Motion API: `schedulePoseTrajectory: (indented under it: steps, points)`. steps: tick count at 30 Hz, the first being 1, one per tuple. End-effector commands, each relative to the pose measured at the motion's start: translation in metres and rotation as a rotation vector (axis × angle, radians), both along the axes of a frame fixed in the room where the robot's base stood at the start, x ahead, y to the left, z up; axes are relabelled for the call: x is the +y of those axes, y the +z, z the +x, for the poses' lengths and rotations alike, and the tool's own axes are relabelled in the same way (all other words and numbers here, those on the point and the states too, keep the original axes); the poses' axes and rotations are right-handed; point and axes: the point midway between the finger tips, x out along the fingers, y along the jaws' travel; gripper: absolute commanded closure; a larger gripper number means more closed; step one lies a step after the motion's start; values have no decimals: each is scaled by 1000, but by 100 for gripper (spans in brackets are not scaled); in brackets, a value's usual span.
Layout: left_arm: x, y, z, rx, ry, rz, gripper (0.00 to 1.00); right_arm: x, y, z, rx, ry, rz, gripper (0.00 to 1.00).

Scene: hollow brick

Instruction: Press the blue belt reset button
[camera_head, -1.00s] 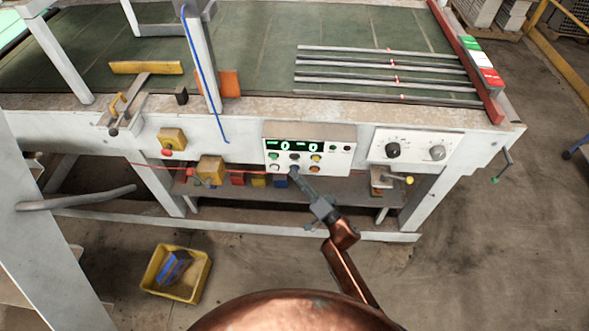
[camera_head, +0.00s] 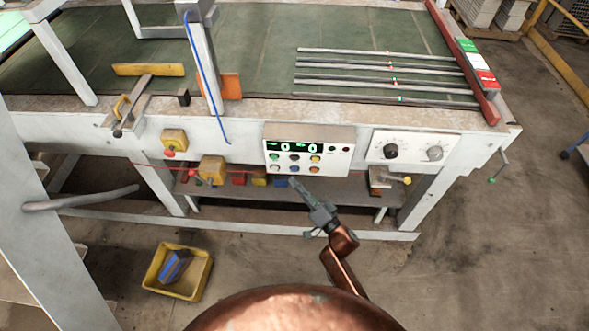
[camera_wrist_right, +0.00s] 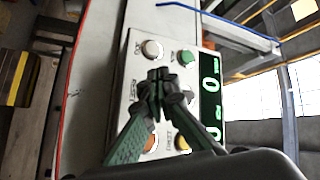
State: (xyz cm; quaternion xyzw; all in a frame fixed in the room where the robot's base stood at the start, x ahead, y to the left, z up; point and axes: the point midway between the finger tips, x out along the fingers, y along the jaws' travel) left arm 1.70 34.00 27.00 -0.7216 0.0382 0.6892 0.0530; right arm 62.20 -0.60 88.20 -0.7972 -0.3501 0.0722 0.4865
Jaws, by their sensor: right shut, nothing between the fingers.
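The control panel (camera_head: 335,158) on the front of the belt table has a green-lit display and two rows of coloured buttons. The blue button (camera_head: 294,169) is in the lower row, between a white button (camera_head: 275,168) and an orange one (camera_head: 314,170). My right gripper (camera_head: 293,181) is shut and empty, its tips just below the blue button in the head view, apparently apart from the panel. In the right wrist view the shut fingers (camera_wrist_right: 165,85) hide the blue button; the white (camera_wrist_right: 152,49), green (camera_wrist_right: 187,57) and orange (camera_wrist_right: 151,142) buttons show around them. My left gripper is out of view.
Right of the panel is a plate with two knobs (camera_head: 412,147). Yellow boxes with red buttons (camera_head: 174,140) are to the left. A shelf (camera_head: 345,190) runs below the panel. A yellow bin (camera_head: 160,285) stands on the floor. Metal bars (camera_head: 380,82) lie on the belt.

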Motion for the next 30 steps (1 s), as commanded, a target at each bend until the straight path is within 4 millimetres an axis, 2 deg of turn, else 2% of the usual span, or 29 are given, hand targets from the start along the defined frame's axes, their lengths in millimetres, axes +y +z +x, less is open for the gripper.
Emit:
schedulePoseTrajectory:
  steps: [3, 12, 30]
  points:
    - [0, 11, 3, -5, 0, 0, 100, 1, 4, -12, 0, 0, 2, 100]
    - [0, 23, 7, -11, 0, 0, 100, 3, 2, -35, 0, -1, 1, 100]
    - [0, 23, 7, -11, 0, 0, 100, 2, 1, -36, 0, -1, 1, 100]
